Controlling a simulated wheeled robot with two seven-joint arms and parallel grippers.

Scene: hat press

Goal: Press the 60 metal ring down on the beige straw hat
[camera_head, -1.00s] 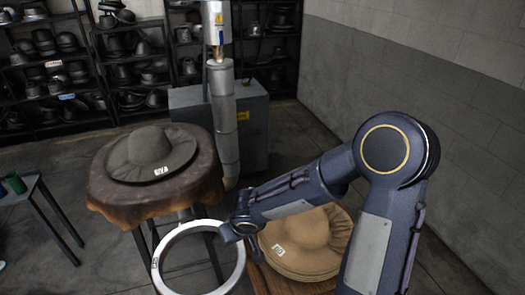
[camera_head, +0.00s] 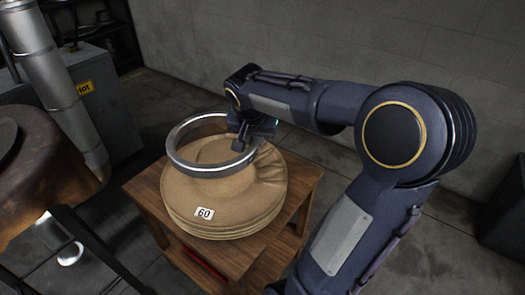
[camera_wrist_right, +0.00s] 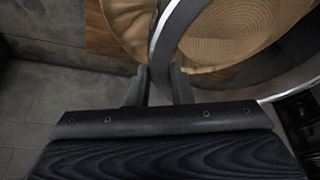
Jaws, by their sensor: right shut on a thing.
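The metal ring (camera_head: 213,170) is held by my right gripper (camera_head: 243,143) at its right rim. The gripper is shut on the ring. In the head view the ring lies over the crown of the beige straw hat (camera_head: 180,193), with the crown partly visible through it; I cannot tell the exact gap between them. A white "60" label shows on the hat's front brim. In the right wrist view the ring (camera_wrist_right: 240,90) passes between the fingertips (camera_wrist_right: 158,85), with the straw hat (camera_wrist_right: 240,35) seen beyond it. My left gripper is not in view.
The hat lies on top of a stack on a wooden table (camera_head: 143,188). At left is a round table with a brown cover (camera_head: 50,160), beside a grey pipe (camera_head: 55,75) and a box with a yellow "Hot" label (camera_head: 84,88). A wall stands behind.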

